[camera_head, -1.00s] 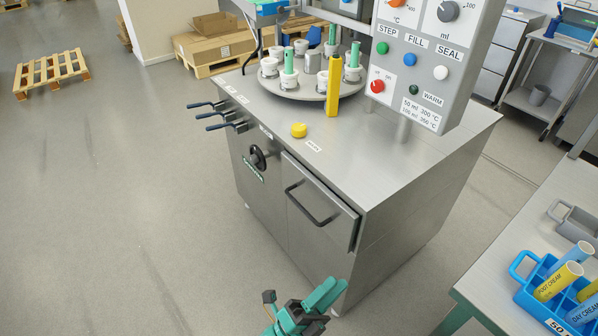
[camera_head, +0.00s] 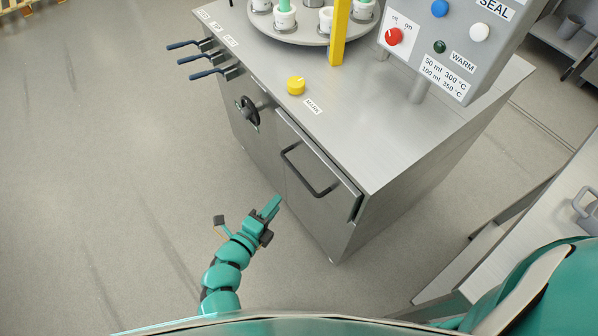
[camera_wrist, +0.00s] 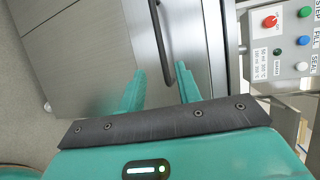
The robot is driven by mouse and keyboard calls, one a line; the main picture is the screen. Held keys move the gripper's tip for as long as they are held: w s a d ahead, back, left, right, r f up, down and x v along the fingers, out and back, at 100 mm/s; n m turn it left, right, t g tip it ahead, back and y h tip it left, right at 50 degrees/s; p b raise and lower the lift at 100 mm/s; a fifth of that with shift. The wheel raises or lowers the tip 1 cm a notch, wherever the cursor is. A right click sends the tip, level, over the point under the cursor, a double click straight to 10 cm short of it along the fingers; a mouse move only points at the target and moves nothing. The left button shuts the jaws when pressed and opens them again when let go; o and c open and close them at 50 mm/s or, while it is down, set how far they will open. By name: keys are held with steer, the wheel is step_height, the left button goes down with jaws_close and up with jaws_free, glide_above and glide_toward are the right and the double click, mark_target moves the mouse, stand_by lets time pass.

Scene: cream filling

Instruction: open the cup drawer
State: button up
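The cup drawer is taken to be the steel front (camera_head: 312,168) on the cabinet, with a black bar handle (camera_head: 297,168). The front stands slightly proud of the cabinet, with a dark gap along its right edge. My gripper (camera_head: 268,208) is in front of the cabinet, below and left of the handle, apart from it in the head view. In the wrist view my gripper (camera_wrist: 160,80) has its two green fingers spread and empty. The dark handle (camera_wrist: 162,35) runs down the picture towards the gap between the fingertips.
A black handwheel (camera_head: 248,110) is left of the drawer, and several blue-handled levers (camera_head: 208,72) stick out above it. A yellow knob (camera_head: 296,86) is on the cabinet top. A side table (camera_head: 545,235) stands at right. The floor at left is clear.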

mark_target(299, 174)
steer(key=p+x, duration=0.1)
steer(key=x, duration=1.2)
steer(key=shift+w+d+p, duration=0.25)
steer(key=shift+w+p, duration=0.1)
steer(key=shift+p, duration=0.05)
steer(key=shift+c, duration=0.2)
jaws_close()
